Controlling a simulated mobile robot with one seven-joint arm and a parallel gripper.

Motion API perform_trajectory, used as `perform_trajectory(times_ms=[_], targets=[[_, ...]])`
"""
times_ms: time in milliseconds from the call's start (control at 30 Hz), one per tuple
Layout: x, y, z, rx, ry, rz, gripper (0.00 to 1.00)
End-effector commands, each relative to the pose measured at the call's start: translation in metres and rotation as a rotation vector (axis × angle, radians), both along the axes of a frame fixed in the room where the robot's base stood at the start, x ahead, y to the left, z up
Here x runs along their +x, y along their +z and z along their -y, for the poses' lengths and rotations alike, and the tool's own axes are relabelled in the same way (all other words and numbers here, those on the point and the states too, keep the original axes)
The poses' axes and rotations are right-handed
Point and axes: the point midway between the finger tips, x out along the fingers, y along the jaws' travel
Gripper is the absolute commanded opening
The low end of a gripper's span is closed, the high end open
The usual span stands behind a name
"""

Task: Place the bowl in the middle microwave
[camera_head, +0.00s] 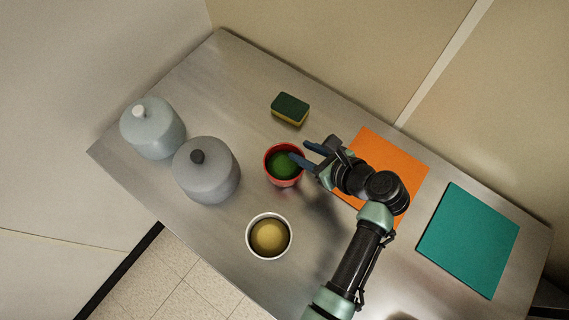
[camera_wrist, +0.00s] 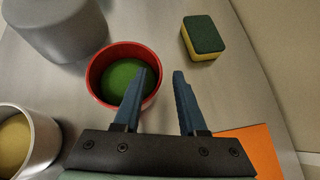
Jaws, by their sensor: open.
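A red bowl (camera_head: 270,171) with something green inside stands on the steel counter. It also shows in the wrist view (camera_wrist: 97,88). My gripper (camera_head: 298,153) is open, with its blue fingers pointing at the bowl from the right. In the wrist view my gripper (camera_wrist: 161,78) has its left finger over the bowl's right side and its right finger outside the bowl. I cannot tell whether a finger touches the rim. A white-rimmed bowl (camera_head: 249,241) with a yellow-brown content stands nearer the front. No microwave is in view.
A pale blue lidded jar (camera_head: 153,132) and a grey lidded jar (camera_head: 206,174) stand left of the red bowl. A green and yellow sponge (camera_head: 290,108) lies behind it. An orange board (camera_head: 394,158) and a teal board (camera_head: 468,240) lie to the right. A wall borders the counter's back.

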Motion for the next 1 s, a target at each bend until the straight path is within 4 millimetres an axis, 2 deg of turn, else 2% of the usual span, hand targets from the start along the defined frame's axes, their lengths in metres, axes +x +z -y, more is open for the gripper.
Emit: perform_trajectory(times_ms=[167, 267, 400, 1000], targets=[[0.0003, -0.0002, -0.0001, 0.000, 0.000, 0.000, 0.41], [0.0002, 0.0000, -0.0001, 0.000, 0.000, 0.000, 0.26], [0.0002, 0.0000, 0.0001, 0.000, 0.000, 0.000, 0.01], [0.0000, -0.0002, 0.0006, -0.001, -0.001, 0.000, 0.00]])
